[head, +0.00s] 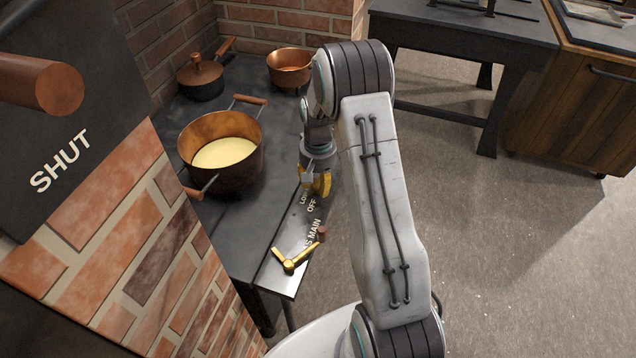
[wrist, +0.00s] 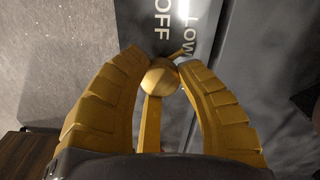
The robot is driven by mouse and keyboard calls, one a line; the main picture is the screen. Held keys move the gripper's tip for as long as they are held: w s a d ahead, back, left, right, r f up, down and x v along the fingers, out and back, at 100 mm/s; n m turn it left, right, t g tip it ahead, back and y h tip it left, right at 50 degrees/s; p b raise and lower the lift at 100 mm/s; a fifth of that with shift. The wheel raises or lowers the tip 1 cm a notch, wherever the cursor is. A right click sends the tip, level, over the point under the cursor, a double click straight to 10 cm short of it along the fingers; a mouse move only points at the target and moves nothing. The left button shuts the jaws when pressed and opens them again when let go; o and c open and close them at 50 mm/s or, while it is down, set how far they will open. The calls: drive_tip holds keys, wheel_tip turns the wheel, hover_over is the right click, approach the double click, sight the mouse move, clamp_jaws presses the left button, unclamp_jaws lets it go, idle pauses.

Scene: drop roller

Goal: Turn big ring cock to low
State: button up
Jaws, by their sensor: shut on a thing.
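My gripper (head: 316,182) is over the right edge of the dark stove top, by the LOW and OFF lettering. In the wrist view my gripper's yellow fingers (wrist: 162,64) are closed around the brass big ring cock (wrist: 160,80). Its rounded top sits between the fingertips, and a flat brass bar runs from it toward the palm. A thin brass tip sticks out on the far side, toward the LOW label (wrist: 190,40). The OFF label (wrist: 161,20) is to its left. In the head view my gripper hides most of this cock.
A large copper pot (head: 222,150) with pale yellow contents stands left of my gripper. A lidded pot (head: 201,78) and a small copper pan (head: 290,67) stand behind. Brick wall (head: 120,240) borders the left.

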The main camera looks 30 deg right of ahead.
sight(318, 183)
drive_tip(key=shift+s+f, duration=0.15)
drive_tip(key=o, duration=1.2)
drive_tip(key=shift+r, duration=0.2)
wheel_tip(318, 183, up, 12)
drive_tip(key=shift+f, duration=0.1)
idle(0.3)
